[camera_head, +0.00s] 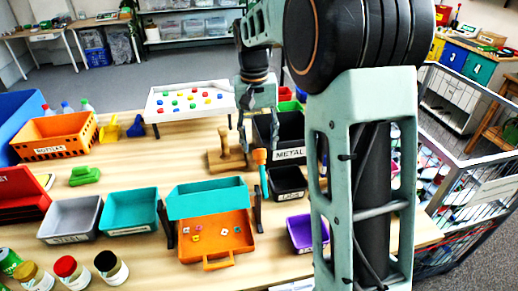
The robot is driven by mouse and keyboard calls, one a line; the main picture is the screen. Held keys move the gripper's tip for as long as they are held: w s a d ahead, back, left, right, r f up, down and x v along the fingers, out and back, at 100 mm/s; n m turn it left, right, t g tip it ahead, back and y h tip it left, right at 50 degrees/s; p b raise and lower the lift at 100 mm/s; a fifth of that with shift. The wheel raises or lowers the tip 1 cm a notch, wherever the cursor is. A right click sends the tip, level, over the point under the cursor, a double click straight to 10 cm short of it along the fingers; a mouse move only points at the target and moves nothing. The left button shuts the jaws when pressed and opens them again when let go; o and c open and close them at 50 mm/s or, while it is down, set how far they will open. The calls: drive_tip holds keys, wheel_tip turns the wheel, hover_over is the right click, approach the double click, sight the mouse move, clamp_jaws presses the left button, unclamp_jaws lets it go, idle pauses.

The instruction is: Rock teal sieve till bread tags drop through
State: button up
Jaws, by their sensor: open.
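The teal sieve (208,200) hangs between two dark upright supports, its teal side facing the camera. I cannot see its inside or holes. Below and in front of it is an orange tray (210,247) with a front handle. Several small coloured bread tags (197,229) lie in the tray. Whether tags remain in the sieve is hidden. My gripper (252,143) is open, pointing down behind the sieve and apart from it, near a wooden block. It is partly blurred against the dark bins.
A wooden block with a grip (227,155) and an orange-handled tool (260,158) stand behind the sieve. A black METAL bin (290,153) is to the right. Grey (70,220) and teal (130,212) bins are left. A white board (190,98) with coloured pieces stands behind.

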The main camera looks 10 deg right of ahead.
drive_tip(key=shift+d+f, duration=0.1)
drive_tip(key=shift+f, duration=1.45)
drive_tip(key=shift+c, duration=0.3)
clamp_jaws()
